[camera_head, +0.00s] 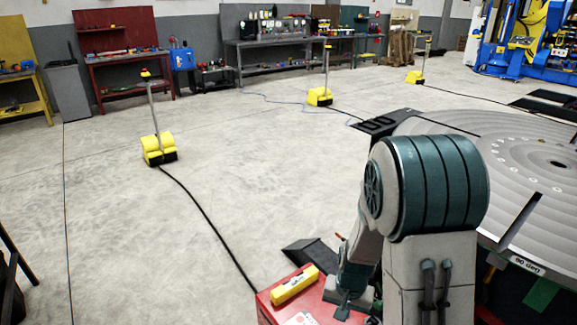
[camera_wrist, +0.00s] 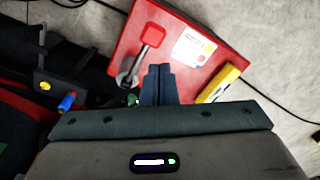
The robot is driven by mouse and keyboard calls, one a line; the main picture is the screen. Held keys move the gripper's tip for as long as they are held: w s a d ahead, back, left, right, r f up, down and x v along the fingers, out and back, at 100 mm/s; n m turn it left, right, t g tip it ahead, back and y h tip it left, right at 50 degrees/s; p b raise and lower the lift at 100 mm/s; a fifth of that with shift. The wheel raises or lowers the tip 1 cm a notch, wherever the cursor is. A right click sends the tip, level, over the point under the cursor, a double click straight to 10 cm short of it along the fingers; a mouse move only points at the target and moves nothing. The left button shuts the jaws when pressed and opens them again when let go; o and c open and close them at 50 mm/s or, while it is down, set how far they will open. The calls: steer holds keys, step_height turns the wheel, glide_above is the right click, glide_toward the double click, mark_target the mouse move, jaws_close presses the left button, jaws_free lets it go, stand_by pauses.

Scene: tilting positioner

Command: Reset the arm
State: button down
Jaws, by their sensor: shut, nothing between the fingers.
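My arm rises at the lower right of the head view, with its large teal joint in front and its lower end bent down over a red surface (camera_head: 268,303). My gripper (camera_wrist: 158,68) shows in the wrist view with its two dark fingers together, shut and empty. It points at the red surface (camera_wrist: 190,20), near a red-headed lever (camera_wrist: 150,38). I cannot tell the exact gap between the fingertips and the surface. In the head view my arm hides most of what lies behind and under it.
A yellow box (camera_head: 295,285) and a white card (camera_head: 300,319) lie on the red surface. The grey round positioner table (camera_head: 540,150) stands right of my arm. Yellow-based posts (camera_head: 158,148) and black cables (camera_head: 205,212) are on the floor. Workbenches line the back wall. The floor at left is largely clear.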

steer(key=s+r+n+t, duration=0.1)
steer(key=s+r+n, duration=0.1)
steer(key=s+r, duration=0.4)
steer(key=s+r+n+t, duration=0.1)
steer(key=s+r, duration=0.6)
steer(key=r, duration=0.7)
steer(key=shift+s+d+r+n, duration=0.2)
steer(key=shift+d+r+n, duration=0.1)
steer(key=shift+r+n, duration=0.1)
